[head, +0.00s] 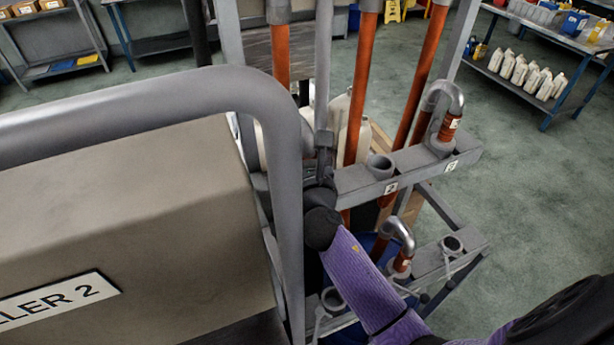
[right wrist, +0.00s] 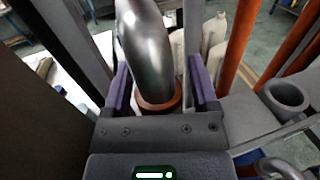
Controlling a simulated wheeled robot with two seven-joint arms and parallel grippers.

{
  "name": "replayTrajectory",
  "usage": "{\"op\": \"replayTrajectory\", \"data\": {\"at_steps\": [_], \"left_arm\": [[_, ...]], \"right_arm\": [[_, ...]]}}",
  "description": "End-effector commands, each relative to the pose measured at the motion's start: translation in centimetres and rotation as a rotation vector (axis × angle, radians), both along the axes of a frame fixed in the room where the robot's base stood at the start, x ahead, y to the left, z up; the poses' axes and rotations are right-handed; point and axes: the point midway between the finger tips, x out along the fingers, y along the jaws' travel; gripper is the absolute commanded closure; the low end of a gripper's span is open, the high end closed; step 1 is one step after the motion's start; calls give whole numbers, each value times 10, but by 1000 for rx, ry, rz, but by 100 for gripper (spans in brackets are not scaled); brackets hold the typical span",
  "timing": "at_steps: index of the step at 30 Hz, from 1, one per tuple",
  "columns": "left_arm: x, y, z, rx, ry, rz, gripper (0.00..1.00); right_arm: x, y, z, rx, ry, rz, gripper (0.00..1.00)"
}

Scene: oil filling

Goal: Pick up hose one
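In the right wrist view, a hose nozzle (right wrist: 148,50) with a shiny silver bend and an orange-brown collar stands between the purple fingers of my right gripper (right wrist: 160,85). The fingers are apart on either side, with narrow gaps showing beside the collar. No number label shows on this nozzle. In the head view, my purple right arm reaches to the rack (head: 352,184); its fingers and this nozzle are hidden behind the grey rail (head: 288,170). My left gripper is not in view.
Other hooked hose nozzles sit at the rack's upper right (head: 457,98) and lower level (head: 399,232). An empty ring holder (head: 381,164) is beside my arm. A large beige machine (head: 130,215) fills the left. A shelf with bottles (head: 527,75) stands back right.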

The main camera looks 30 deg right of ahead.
Motion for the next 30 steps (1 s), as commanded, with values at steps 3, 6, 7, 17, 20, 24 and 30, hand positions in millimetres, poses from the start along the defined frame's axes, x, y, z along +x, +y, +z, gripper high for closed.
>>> {"op": "replayTrajectory", "data": {"at_steps": [3,6,7,17,20,24,30], "left_arm": [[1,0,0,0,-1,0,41],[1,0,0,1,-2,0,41],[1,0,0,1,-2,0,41],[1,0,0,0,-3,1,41],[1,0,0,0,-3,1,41],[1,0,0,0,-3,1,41],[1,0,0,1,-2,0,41]], "right_arm": [[0,0,0,0,0,0,52],[0,0,0,0,0,0,74],[0,0,0,0,0,0,80],[0,0,0,0,0,0,100],[0,0,0,0,0,0,100],[0,0,0,0,0,0,100],[0,0,0,0,0,0,100]]}}
